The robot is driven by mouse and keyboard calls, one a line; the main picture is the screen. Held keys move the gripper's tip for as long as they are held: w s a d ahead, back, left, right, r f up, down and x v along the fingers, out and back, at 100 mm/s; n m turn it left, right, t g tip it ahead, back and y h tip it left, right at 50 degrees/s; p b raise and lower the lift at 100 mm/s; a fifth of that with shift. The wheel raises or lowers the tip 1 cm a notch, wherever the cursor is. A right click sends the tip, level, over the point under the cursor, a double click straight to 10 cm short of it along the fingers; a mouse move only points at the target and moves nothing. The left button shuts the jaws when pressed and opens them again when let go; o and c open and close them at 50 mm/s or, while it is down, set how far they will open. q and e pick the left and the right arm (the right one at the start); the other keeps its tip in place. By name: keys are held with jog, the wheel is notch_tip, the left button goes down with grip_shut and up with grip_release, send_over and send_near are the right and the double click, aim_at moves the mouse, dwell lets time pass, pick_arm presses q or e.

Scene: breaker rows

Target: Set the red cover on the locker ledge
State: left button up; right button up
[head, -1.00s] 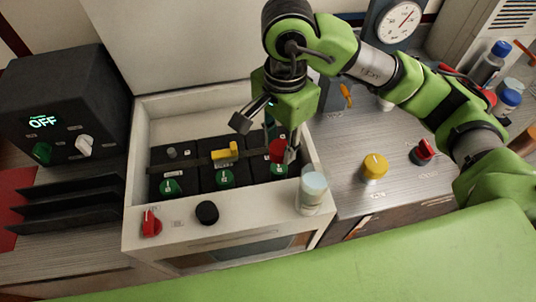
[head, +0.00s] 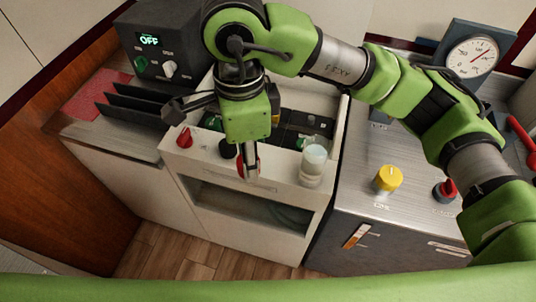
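The red cover (head: 240,166) is at the fingertips of my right gripper (head: 247,160), which looks shut on it. The gripper points down and hangs over the front of the white locker, by the front ledge (head: 275,173). The cover shows against the upper front of the locker; I cannot tell whether it touches it. The finger hides part of the cover. The breakers (head: 295,128) in the recess behind are partly hidden by my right arm. My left gripper is not in view.
On the ledge stand a red knob (head: 185,138), a black knob (head: 228,148) and a clear jar (head: 313,162) right of the gripper. A yellow knob (head: 388,179) and a red-topped knob (head: 445,190) are on the right counter. Black dividers (head: 135,105) stand at left.

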jog(key=w+d+f, duration=0.1)
jog(key=w+f, duration=0.1)
jog(key=w+d+f+p, duration=0.1)
jog(key=w+f, duration=0.1)
jog(key=w, duration=0.1)
jog(key=w+d+f+p, duration=0.1)
jog(key=w+d+f, duration=0.1)
jog(key=w, duration=0.1)
jog(key=shift+f, duration=0.4)
jog(key=shift+w+f, duration=0.1)
jog(key=shift+f, duration=0.1)
jog(key=f+p, duration=0.1)
jog(key=f, duration=0.1)
jog(key=f+p, duration=0.1)
jog(key=shift+w+d+f+p, duration=0.25)
jog(key=shift+w+p, duration=0.05)
jog(key=shift+w, duration=0.05)
jog(key=shift+f, duration=0.25)
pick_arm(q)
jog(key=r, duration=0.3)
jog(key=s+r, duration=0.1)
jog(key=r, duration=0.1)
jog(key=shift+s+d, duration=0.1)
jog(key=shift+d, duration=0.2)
pick_arm(e)
jog(key=shift+f, duration=0.1)
